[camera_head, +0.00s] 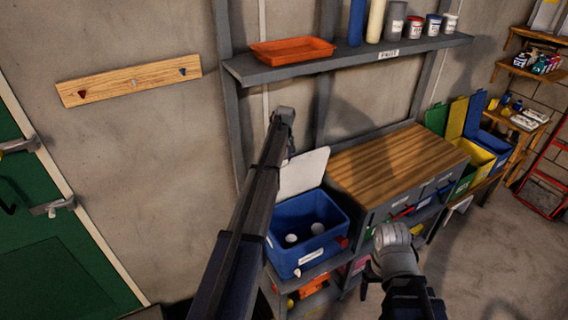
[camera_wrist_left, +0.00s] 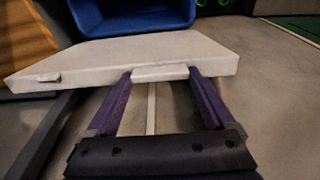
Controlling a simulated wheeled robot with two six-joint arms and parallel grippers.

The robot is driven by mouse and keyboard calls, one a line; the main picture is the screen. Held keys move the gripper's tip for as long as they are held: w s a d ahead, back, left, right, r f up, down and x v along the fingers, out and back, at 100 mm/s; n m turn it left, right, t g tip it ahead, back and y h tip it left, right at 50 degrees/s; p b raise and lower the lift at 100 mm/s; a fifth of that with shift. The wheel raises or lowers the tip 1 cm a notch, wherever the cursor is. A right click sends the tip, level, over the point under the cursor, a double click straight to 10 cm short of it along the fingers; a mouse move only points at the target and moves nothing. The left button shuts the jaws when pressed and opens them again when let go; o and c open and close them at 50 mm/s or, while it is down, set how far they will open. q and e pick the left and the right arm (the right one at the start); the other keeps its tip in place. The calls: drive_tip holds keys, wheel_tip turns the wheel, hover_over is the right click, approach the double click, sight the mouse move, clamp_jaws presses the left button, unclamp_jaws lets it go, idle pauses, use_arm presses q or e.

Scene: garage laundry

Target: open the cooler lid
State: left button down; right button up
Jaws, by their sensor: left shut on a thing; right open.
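The blue cooler (camera_head: 308,255) stands on a low grey shelf, its top open. Its white lid (camera_head: 303,172) stands raised at the back, tilted up from the rim. In the left wrist view the lid (camera_wrist_left: 90,62) spans the picture below part of the blue cooler (camera_wrist_left: 135,15). My left gripper (camera_wrist_left: 161,75) is shut on the lid's edge, with a purple finger at each side of its small lip. My right gripper (camera_head: 367,284) is open and empty, low at the right of the cooler.
A wood-topped grey workbench (camera_head: 395,160) adjoins the cooler on the right. Above is a wall shelf (camera_head: 345,60) with an orange tray (camera_head: 291,50) and several cans. Two white round things (camera_head: 291,239) lie inside the cooler. Coloured bins (camera_head: 480,158) stand beyond the bench.

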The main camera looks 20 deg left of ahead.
use_arm(q)
drive_tip(key=shift+w+a, duration=0.25)
drive_tip(key=shift+a, duration=0.1)
unclamp_jaws()
drive_tip(key=shift+r, duration=0.1)
drive_tip(key=r+p, duration=0.5)
drive_tip(key=d+r+p, duration=0.1)
drive_tip(key=r+p, duration=0.1)
drive_tip(key=p, duration=0.1)
drive_tip(key=shift+s+r, duration=0.3)
drive_tip(key=shift+s, duration=0.1)
drive_tip(key=shift+a+f, duration=0.1)
drive_tip(key=shift+f, duration=0.05)
